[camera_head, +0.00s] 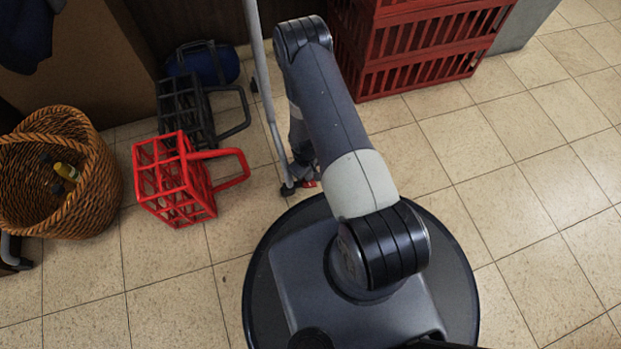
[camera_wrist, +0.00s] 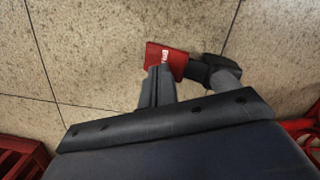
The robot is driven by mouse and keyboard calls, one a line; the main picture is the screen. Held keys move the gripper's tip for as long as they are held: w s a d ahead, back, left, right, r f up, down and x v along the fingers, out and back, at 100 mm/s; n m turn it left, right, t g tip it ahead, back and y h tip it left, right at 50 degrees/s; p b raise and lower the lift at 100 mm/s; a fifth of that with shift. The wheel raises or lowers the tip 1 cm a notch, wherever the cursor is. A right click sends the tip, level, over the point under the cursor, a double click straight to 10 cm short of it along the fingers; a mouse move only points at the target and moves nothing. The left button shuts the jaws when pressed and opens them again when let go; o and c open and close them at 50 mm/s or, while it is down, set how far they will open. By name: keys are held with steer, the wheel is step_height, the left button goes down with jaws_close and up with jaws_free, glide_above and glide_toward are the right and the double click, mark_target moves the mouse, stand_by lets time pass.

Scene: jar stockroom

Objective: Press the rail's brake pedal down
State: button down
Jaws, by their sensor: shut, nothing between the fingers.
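The red brake pedal (camera_wrist: 157,53) shows in the wrist view, with a small white mark on it. It joins a black caster at the foot of the grey rail. In the head view the pedal (camera_head: 309,184) is a small red patch by the rail's foot, partly hidden by my arm. My gripper (camera_wrist: 160,72) is shut and empty. In the wrist view its fingertips overlap the pedal's near edge; I cannot tell whether they touch it. The gripper is mostly hidden behind my arm in the head view. How far down the pedal sits is unclear.
The grey rail post (camera_head: 261,70) rises left of my arm. A red bottle carrier (camera_head: 176,180), a dark carrier (camera_head: 187,115), a blue bag (camera_head: 205,65) and a wicker basket (camera_head: 98,190) stand left. Red crates (camera_head: 420,50) are stacked behind. The tiled floor at right is clear.

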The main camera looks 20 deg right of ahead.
steer(key=shift+w+a+r+b, duration=0.2)
steer(key=shift+w+a+r, duration=0.1)
steer(key=shift+w, duration=0.35)
steer(key=shift+w+a+r+b, duration=0.2)
steer(key=shift+w+a, duration=0.1)
steer(key=shift+w, duration=0.3)
step_height(320, 180, up, 11)
steer(key=p, duration=0.5)
steer(key=shift+w+a+f, duration=0.15)
steer(key=shift+w+a, duration=0.05)
steer(key=shift+w, duration=0.25)
